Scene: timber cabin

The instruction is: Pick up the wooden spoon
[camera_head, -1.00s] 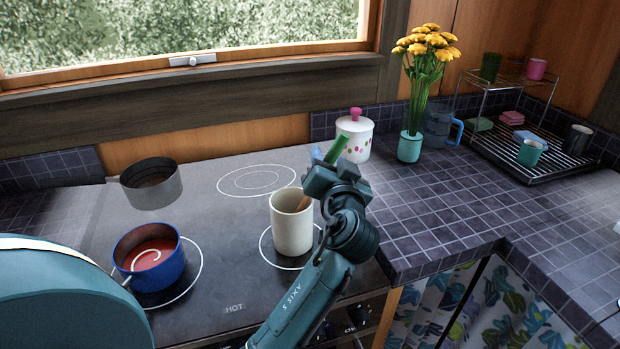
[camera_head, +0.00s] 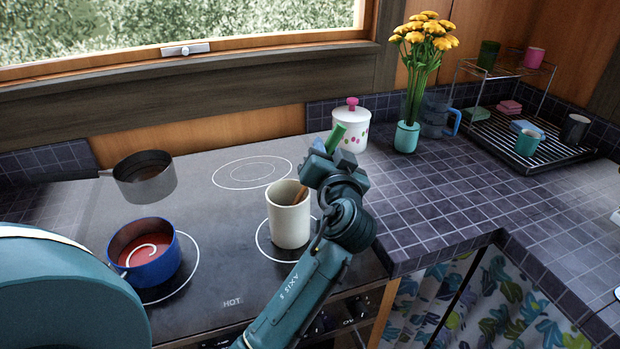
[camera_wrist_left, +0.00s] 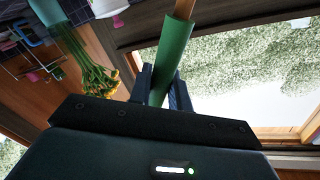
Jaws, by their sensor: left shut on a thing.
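The wooden spoon has a green handle (camera_head: 337,137) and a brown wooden shaft (camera_head: 300,195). It leans tilted in a cream-white cup (camera_head: 289,218) on the stove, with its lower end hidden inside. My left gripper (camera_head: 328,160) is above and right of the cup rim, shut on the green handle. In the left wrist view the green handle (camera_wrist_left: 174,50) runs between the two dark fingers (camera_wrist_left: 160,90), with the wooden shaft (camera_wrist_left: 184,9) beyond. My right gripper is not in view.
A blue pot (camera_head: 145,255) of red soup and a grey saucepan (camera_head: 146,180) stand left of the cup. A lidded white jar (camera_head: 351,128) and a flower vase (camera_head: 407,138) stand behind my gripper. A dish rack (camera_head: 535,150) is at the right. Tiled counter (camera_head: 440,200) is clear.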

